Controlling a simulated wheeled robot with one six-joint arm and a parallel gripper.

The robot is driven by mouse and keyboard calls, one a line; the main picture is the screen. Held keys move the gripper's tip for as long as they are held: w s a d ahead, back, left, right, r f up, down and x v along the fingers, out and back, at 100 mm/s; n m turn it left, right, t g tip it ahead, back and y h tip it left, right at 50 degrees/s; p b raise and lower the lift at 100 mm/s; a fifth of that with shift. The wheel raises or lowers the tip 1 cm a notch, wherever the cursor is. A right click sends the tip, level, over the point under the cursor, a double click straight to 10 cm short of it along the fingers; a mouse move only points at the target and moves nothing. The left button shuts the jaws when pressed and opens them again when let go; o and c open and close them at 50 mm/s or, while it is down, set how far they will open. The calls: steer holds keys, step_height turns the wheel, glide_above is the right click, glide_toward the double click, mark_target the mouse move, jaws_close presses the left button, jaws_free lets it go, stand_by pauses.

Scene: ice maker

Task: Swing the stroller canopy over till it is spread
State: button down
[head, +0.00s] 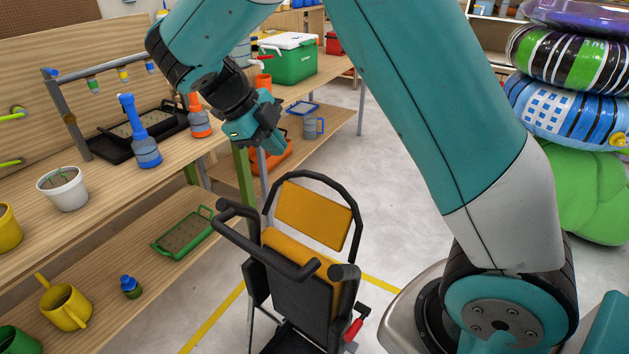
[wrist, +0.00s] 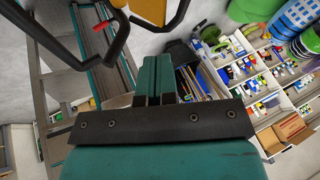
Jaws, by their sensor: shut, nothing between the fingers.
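The stroller (head: 300,283) stands on the floor at the lower middle of the head view, with a black frame and handlebar. Its canopy (head: 313,214) is a black hoop with an orange panel, standing up behind the handlebar; a second orange band lies lower along the backrest. In the wrist view the orange canopy panel (wrist: 150,9) and black tubes show at the top. My gripper (head: 270,148) is above and behind the hoop, apart from it and pointing down. Its fingers are together and empty in the wrist view (wrist: 154,78).
A wooden workbench (head: 120,190) with bottles, a white pot and black trays runs along the left. A green cooler (head: 288,58) stands on the rear bench. Stacked inflatable rings (head: 570,75) and a green beanbag (head: 590,195) are at right. The floor behind the stroller is clear.

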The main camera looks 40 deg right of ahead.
mark_target(322, 178)
steer(key=shift+m, duration=0.3)
steer(key=x, duration=0.4)
steer(key=d+p+x, duration=0.1)
steer(key=x, duration=0.3)
steer(key=w+d+r+p+x, duration=0.1)
steer(key=x, duration=0.3)
steer(key=shift+w+f, duration=0.1)
steer(key=shift+w+d+f, duration=0.15)
steer(key=shift+d+f, duration=0.05)
steer(key=shift+d, duration=0.2)
steer(key=shift+w+d+f+y+b, duration=0.1)
steer(key=shift+d+f+y+b, duration=0.05)
steer(key=shift+d+y+b, duration=0.15)
steer(key=shift+w+d+f+y+b, duration=0.1)
steer(key=shift+d+f+y, duration=0.1)
steer(key=shift+d, duration=0.2)
steer(key=w+d+f+n+g+y+b, duration=0.1)
steer(key=w+d+f+g+y+b, duration=0.1)
steer(key=d+f+y, duration=0.4)
steer(key=shift+w+d+f+b, duration=0.3)
steer(key=shift+d+f+b, duration=0.3)
steer(key=shift+d+f, duration=0.45)
steer(key=shift+d+r, duration=0.15)
